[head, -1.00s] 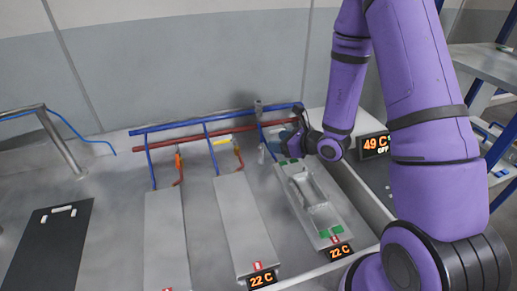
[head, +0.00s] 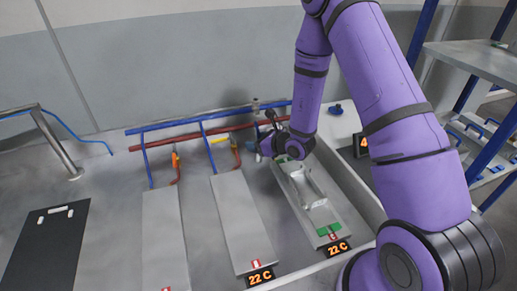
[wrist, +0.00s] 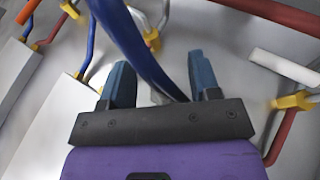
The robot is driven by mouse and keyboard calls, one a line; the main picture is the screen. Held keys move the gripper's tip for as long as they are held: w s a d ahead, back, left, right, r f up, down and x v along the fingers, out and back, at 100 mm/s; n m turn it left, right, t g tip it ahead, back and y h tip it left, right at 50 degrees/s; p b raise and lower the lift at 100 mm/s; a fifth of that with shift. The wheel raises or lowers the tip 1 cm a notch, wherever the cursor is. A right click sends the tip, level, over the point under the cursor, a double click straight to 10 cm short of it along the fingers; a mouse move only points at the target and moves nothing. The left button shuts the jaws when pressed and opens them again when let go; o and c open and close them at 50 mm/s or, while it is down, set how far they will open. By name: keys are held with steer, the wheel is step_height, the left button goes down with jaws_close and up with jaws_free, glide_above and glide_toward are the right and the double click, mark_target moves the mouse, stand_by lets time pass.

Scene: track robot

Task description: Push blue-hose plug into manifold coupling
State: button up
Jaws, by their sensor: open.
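In the wrist view a blue hose (wrist: 140,45) runs down from the top edge and passes between the two fingers of my gripper (wrist: 160,82). The fingers are apart, and the hose's lower end is hidden behind the gripper's palm. I cannot make out the plug or the coupling clearly. In the head view my gripper (head: 267,145) is at the back end of the right-hand plate (head: 340,212), just below the manifold's blue pipe (head: 190,121) and red pipe (head: 190,140). My wrist hides part of that area.
Two more grey plates (head: 240,220) lie left of it, with 22 C displays (head: 261,277) at the front. A metal part (head: 308,190) sits on the right plate. Yellow-handled valves (wrist: 293,102) stand near the gripper. A black mat (head: 45,245) lies far left; a shelf stands right.

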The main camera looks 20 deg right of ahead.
steer(key=shift+w+a+f, duration=0.2)
steer(key=shift+w+a, duration=0.05)
steer(key=shift+w, duration=0.15)
steer(key=c, duration=1)
steer(key=shift+r, duration=0.1)
steer(key=shift+c, duration=0.2)
step_height(320, 180, up, 10)
steer(key=f, duration=0.1)
steer(key=w+d+r, duration=0.3)
steer(key=w+r, duration=1)
steer(key=w, duration=0.1)
steer(key=shift+d, duration=0.35)
